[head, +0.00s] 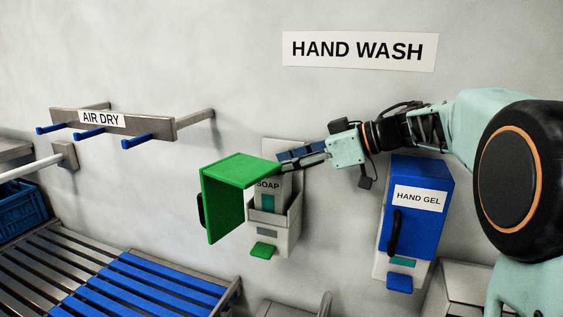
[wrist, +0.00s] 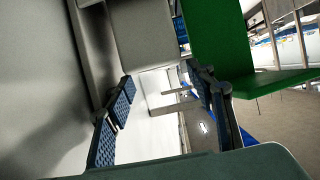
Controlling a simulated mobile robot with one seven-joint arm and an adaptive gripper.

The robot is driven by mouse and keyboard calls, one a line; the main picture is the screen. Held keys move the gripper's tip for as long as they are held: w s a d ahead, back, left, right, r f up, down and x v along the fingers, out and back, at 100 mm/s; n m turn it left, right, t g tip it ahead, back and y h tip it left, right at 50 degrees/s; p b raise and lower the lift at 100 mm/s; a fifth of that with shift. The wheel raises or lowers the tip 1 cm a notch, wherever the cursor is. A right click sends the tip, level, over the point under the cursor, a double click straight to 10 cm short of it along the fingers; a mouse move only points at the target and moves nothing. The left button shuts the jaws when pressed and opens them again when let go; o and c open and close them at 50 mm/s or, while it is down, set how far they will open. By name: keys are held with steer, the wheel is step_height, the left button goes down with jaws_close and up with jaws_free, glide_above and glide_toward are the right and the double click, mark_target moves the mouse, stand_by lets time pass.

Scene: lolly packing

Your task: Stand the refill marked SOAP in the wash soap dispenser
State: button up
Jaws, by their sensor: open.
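The wash soap dispenser (head: 285,240) is on the wall below the HAND WASH sign, its green cover (head: 228,170) swung open to the left. The refill marked SOAP (head: 267,200) stands upright, as far as I can tell, inside the dispenser's open holder; its lower part is hidden by the holder's front wall. My gripper (head: 300,155) is open just above and right of the refill's top; the head view does not show clearly whether it touches. In the wrist view my gripper (wrist: 160,80) has its blue-padded fingers apart with nothing held between them. The green cover (wrist: 235,50) is at right there.
A blue HAND GEL dispenser (head: 415,215) with a black handle is on the wall to the right, below my arm. An AIR DRY rack (head: 150,122) with blue pegs is at left. A slatted bench (head: 120,285) is below it. The wall between rack and dispenser is clear.

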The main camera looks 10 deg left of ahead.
steer(key=shift+r, duration=5.1)
